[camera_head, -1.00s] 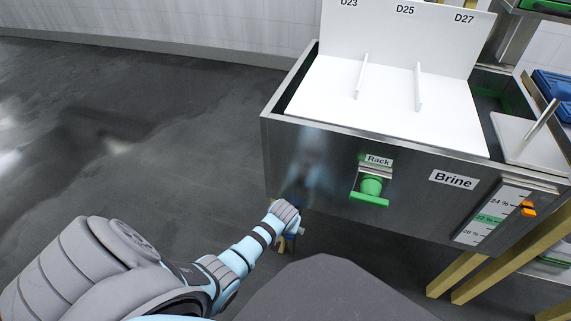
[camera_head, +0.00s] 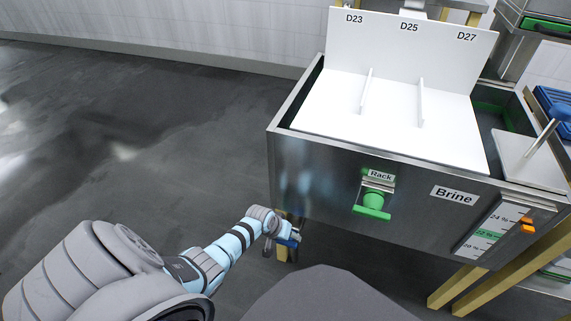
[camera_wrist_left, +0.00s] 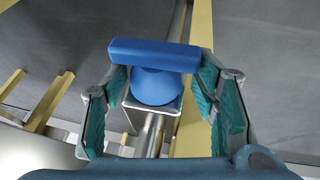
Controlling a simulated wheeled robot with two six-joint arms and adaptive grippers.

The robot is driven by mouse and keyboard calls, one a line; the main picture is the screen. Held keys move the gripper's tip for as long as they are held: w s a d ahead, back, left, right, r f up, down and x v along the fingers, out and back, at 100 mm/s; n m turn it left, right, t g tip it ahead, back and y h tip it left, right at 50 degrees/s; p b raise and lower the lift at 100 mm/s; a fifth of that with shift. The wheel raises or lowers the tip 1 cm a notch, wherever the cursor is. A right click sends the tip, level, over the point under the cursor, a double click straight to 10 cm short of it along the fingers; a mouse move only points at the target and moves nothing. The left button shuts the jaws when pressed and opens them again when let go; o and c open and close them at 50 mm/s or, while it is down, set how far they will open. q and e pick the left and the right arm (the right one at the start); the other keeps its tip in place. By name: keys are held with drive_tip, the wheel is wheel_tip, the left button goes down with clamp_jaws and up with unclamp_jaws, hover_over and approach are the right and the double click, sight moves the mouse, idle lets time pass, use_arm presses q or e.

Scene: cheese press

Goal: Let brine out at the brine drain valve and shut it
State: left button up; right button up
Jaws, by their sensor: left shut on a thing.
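The brine tank (camera_head: 320,188) is a steel basin with a "Brine" label (camera_head: 454,196) on its front wall. Below its left front corner, my left gripper (camera_head: 283,243) is at the brine drain valve, whose blue handle (camera_head: 291,242) shows only in part. In the left wrist view the blue handle (camera_wrist_left: 155,53) is a crossbar with a round hub (camera_wrist_left: 157,87) in front of a steel pipe. The fingers of my left gripper (camera_wrist_left: 158,92) stand on both sides of it, shut on it. My right gripper is not in view.
A concentration scale (camera_head: 492,232) with an orange marker (camera_head: 527,225) is at the right. A white divided rack (camera_head: 390,110) stands in the tank. The floor at left is clear.

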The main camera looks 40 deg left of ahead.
use_arm(q)
drive_tip(key=shift+w+d+r, duration=0.1)
drive_tip(key=shift+w+d, duration=0.15)
drive_tip(key=shift+d, duration=0.2)
drive_tip(key=o, duration=1.3)
drive_tip(key=shift+w, duration=0.1)
drive_tip(key=shift+a, duration=0.1)
drive_tip(key=shift+s+a, duration=0.15)
drive_tip(key=shift+s, duration=0.1)
drive_tip(key=v, duration=1.2)
